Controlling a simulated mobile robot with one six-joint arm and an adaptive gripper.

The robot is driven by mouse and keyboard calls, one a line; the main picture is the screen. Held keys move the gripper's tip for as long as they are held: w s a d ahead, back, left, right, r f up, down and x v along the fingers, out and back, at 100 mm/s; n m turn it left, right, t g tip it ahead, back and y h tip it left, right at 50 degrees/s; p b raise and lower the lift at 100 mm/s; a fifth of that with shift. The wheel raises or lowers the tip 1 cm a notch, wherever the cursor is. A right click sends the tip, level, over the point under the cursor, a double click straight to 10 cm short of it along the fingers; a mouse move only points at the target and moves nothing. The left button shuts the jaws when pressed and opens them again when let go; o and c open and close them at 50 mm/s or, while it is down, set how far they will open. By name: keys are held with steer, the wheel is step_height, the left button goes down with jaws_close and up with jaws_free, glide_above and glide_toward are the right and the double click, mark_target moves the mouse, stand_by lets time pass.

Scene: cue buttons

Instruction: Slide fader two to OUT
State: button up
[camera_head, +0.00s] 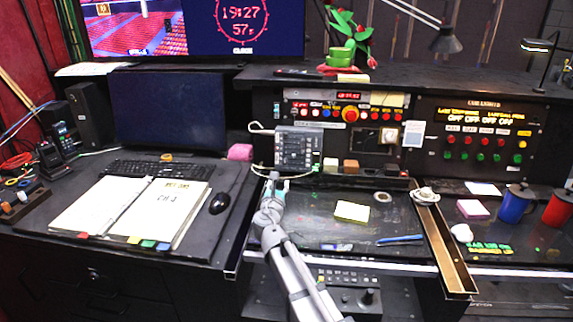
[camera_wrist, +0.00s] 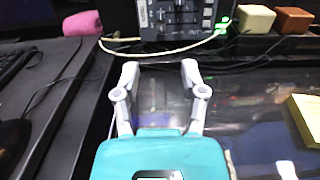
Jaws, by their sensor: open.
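A small grey control box (camera_head: 299,149) with rows of dark controls stands upright below the red-button panel in the head view. Its lower part shows at the top of the wrist view (camera_wrist: 180,17).
A pale cable (camera_wrist: 112,48) loops below the box. A white block (camera_head: 330,165) and a brown block (camera_head: 351,166) stand to its right. A yellow note pad (camera_head: 351,211) lies on the dark desk. The desk before the box is mostly clear.

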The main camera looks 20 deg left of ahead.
mark_target(285, 162)
steer(key=shift+w, duration=0.2)
steer(key=x, duration=1.3)
steer(key=shift+w, duration=0.25)
jaws_close()
